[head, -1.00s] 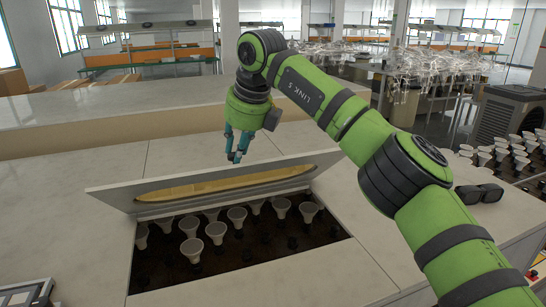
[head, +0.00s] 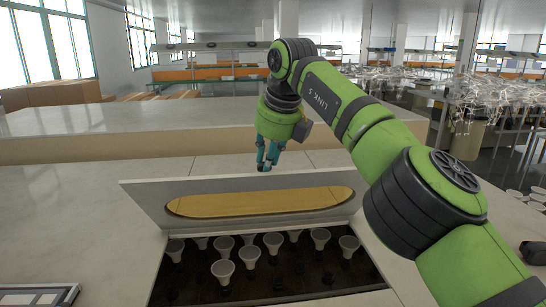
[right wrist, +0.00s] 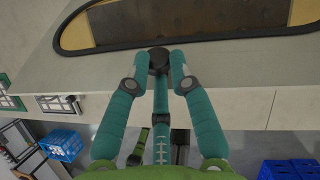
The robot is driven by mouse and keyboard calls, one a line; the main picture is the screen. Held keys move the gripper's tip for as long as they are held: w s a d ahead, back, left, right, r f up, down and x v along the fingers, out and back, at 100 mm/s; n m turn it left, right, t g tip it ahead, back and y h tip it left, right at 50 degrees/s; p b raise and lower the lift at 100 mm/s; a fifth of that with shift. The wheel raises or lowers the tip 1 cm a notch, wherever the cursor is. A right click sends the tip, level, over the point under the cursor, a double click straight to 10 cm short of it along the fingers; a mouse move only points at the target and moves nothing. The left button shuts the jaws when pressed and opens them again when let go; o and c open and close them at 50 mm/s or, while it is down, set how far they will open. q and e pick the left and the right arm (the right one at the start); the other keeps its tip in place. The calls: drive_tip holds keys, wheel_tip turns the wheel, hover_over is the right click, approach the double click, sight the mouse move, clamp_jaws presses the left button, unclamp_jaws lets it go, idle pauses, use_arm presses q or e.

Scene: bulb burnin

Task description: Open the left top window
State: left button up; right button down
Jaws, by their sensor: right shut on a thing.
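The window is a pale hinged panel (head: 180,193) with a long yellow oval pane (head: 260,203). It stands raised and tilted over an opening in the worktop. My right gripper (head: 265,168) is at the panel's upper edge, partly behind it. In the right wrist view its teal fingers (right wrist: 158,62) are shut on a black round knob (right wrist: 159,57) beside the dark-rimmed pane (right wrist: 190,22). My left gripper is not in view.
Several white bulbs (head: 222,271) stand in the dark compartment under the panel. A pale counter (head: 130,118) runs behind. A framed item (head: 38,296) lies at the lower left. The worktop left of the opening is otherwise clear.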

drive_tip(key=shift+w+f, duration=0.1)
drive_tip(key=shift+f, duration=0.4)
drive_tip(key=c, duration=0.9)
unclamp_jaws()
drive_tip(key=shift+c, duration=0.2)
drive_tip(key=shift+w+f, duration=0.15)
drive_tip(key=shift+w, duration=0.15)
drive_tip(key=shift+a, duration=0.1)
drive_tip(key=r, duration=0.5)
drive_tip(key=shift+s+d+r, duration=0.1)
drive_tip(key=shift+s+d, duration=0.1)
drive_tip(key=shift+s, duration=0.1)
drive_tip(key=v, duration=0.7)
drive_tip(key=shift+s+d, duration=0.35)
drive_tip(key=shift+s, duration=0.2)
